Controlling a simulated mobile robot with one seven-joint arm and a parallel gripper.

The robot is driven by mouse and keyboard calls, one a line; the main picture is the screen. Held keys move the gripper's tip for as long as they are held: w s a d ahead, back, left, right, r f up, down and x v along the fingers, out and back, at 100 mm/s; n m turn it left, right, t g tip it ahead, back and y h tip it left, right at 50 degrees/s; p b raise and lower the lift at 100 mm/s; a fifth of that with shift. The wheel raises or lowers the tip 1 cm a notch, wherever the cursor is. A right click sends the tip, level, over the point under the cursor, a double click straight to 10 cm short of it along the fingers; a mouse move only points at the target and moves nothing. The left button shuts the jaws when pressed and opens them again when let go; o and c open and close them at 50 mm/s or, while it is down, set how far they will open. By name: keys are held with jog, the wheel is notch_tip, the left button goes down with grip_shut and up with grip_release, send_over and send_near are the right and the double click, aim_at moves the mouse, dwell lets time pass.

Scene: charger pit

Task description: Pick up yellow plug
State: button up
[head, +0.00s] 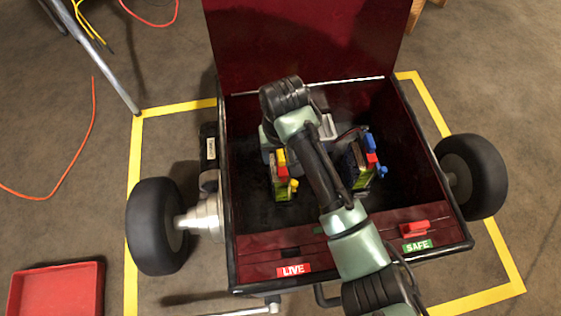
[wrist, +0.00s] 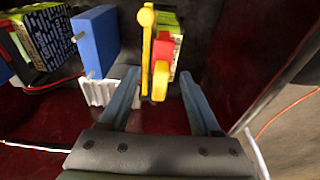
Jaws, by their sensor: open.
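The yellow plug (head: 281,157) sits beside a red block on the left battery in the dark red box. In the wrist view the yellow plug (wrist: 160,84) lies between the two fingers of my gripper (wrist: 158,88). The fingers stand apart, one on each side, with visible gaps. A yellow lever with a round knob (wrist: 147,18) stands just beyond it, and the red block (wrist: 163,50) is beside it. In the head view my arm hides most of the gripper.
The front ledge carries LIVE (head: 293,270) and SAFE (head: 417,246) labels. The box walls are close around.

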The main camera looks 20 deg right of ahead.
aim_at(281, 153)
jog(key=shift+f, duration=0.15)
grip_shut()
dwell(0.4)
notch_tip(281, 153, up, 10)
jog(key=p, duration=0.7)
jog(key=shift+f, duration=1.65)
